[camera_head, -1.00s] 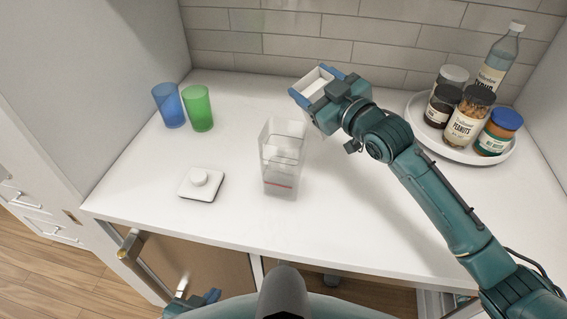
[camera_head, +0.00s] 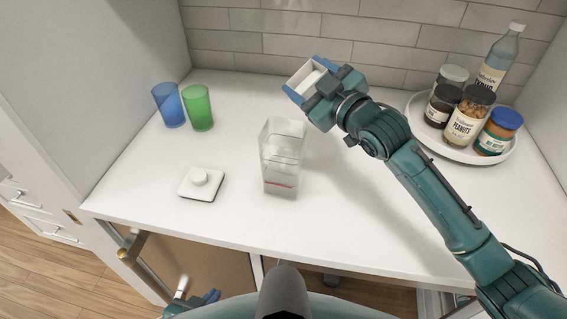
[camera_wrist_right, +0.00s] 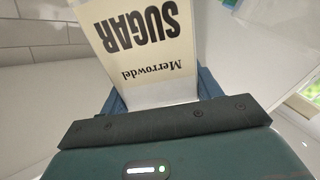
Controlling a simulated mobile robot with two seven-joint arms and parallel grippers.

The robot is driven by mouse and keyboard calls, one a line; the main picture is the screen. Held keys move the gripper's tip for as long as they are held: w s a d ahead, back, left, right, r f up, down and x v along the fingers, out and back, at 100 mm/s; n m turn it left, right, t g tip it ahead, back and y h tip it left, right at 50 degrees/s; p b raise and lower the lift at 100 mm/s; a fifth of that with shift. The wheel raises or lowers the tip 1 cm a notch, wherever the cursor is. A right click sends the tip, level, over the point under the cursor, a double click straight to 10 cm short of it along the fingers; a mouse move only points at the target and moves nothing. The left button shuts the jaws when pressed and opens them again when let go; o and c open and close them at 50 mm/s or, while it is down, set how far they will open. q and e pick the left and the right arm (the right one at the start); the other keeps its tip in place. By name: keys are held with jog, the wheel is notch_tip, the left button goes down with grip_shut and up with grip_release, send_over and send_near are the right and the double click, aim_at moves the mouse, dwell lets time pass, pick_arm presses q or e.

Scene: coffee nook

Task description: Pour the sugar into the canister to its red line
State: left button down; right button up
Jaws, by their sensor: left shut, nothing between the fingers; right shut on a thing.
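The clear canister (camera_head: 283,160) stands upright and open on the counter, with a red line (camera_head: 280,185) low on its wall. I cannot tell whether there is sugar in it. My right gripper (camera_head: 307,83) is shut on the white sugar box (camera_head: 303,72), its blue fingers on opposite sides. It holds the box above and behind the canister, apart from it, with its open top showing. In the right wrist view, the sugar box (camera_wrist_right: 143,45) shows its "SUGAR" label upside down. My left gripper (camera_head: 192,302) is low at the bottom edge, shut and empty, below the counter's front.
A white lid with a knob (camera_head: 201,183) lies left of the canister. A blue glass (camera_head: 168,105) and a green glass (camera_head: 198,108) stand at the back left. A round tray (camera_head: 455,150) with several jars and a bottle is at the right. The counter's front middle is clear.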

jog(key=shift+s+a+r+n, duration=0.1)
jog(key=shift+s+a+n, duration=0.05)
jog(key=shift+a+n, duration=0.15)
jog(key=shift+r, duration=0.1)
jog(key=shift+s, duration=0.15)
jog(key=shift+s, duration=1.1)
